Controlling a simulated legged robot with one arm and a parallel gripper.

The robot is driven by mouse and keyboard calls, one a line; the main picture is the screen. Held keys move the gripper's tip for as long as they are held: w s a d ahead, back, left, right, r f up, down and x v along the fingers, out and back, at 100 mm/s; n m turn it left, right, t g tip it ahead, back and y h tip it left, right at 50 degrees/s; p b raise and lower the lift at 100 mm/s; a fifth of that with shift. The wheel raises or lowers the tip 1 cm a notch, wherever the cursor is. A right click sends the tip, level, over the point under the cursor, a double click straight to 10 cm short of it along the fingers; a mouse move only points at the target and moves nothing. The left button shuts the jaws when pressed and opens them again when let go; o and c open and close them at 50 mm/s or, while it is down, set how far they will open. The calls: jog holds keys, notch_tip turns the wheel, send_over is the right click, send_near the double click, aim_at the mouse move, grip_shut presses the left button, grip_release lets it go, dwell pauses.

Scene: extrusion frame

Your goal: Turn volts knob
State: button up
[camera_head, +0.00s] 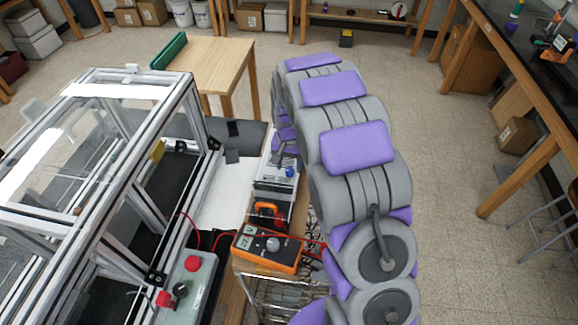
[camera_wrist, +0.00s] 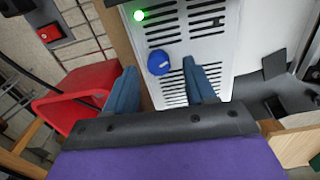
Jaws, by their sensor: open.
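A blue round knob (camera_wrist: 158,62) sits on a white vented panel (camera_wrist: 205,45) in the wrist view, below a lit green lamp (camera_wrist: 139,15). No label is readable, so I cannot tell whether it is marked volts. My gripper (camera_wrist: 160,68) is open, with one blue finger on either side of the knob. Both fingers appear apart from it, and the depth between them and the panel is unclear. In the head view a small blue knob (camera_head: 290,172) shows on a box beside my arm. My gripper is mostly hidden there.
An orange meter (camera_head: 268,250) with a grey dial and red leads lies nearer in the head view. A control box (camera_head: 188,285) with a red button is by the extrusion frame (camera_head: 150,90) at left. A red container (camera_wrist: 80,95) stands left of my gripper.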

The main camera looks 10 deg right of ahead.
aim_at(289, 170)
notch_tip(289, 170, up, 16)
jog(key=p, duration=0.1)
jog(key=shift+f, duration=0.2)
dwell(0.4)
jog(key=s+f+n+g+b, duration=0.1)
jog(key=s+n+b, duration=0.2)
jog(key=s, duration=3.6)
jog(key=shift+s+n+g, duration=0.15)
jog(key=shift+n+g, duration=0.25)
jog(key=shift+n, duration=0.6)
jog(key=shift+o, duration=0.5)
